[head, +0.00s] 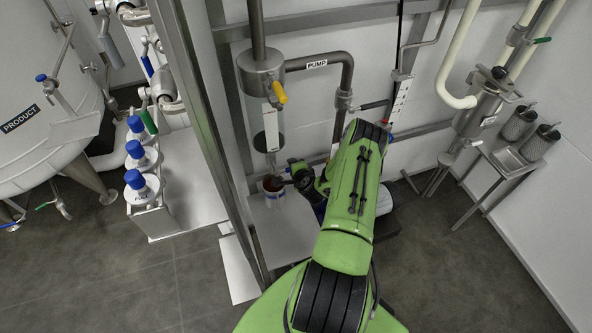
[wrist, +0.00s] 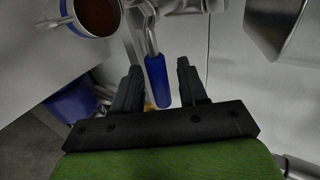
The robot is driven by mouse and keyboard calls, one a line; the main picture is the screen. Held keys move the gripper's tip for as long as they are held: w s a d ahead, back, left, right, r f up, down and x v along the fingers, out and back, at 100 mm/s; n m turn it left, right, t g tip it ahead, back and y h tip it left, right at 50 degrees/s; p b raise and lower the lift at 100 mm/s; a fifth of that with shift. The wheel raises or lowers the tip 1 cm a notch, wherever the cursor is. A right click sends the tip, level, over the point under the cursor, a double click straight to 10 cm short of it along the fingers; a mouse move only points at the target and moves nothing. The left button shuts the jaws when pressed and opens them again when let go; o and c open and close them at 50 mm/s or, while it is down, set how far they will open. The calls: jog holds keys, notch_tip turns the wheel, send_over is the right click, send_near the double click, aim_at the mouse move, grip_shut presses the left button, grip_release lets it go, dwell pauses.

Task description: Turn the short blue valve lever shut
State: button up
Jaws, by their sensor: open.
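The short blue valve lever (wrist: 157,80) hangs from a metal pipe fitting (wrist: 185,7) in the wrist view, its blue sleeve pointing down toward my gripper. My gripper (wrist: 159,68) is open, with one black finger on each side of the lever. A gap shows between the sleeve and each finger, wider on the right; I cannot tell the depth. In the head view my gripper (head: 286,175) is at the low pipework beside a cup. The lever is too small or hidden to make out there.
The cup of brown liquid (wrist: 97,14) is close by on the left; it also shows in the head view (head: 272,196) on a metal shelf (head: 290,235). A steel post (head: 205,130) stands left of my arm. A yellow-handled valve (head: 279,93) is above.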

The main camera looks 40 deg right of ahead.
jog(key=b+v, duration=0.1)
jog(key=v, duration=1.4)
jog(key=shift+s+b, duration=0.25)
jog(key=shift+b, duration=0.1)
jog(key=shift+r, duration=0.1)
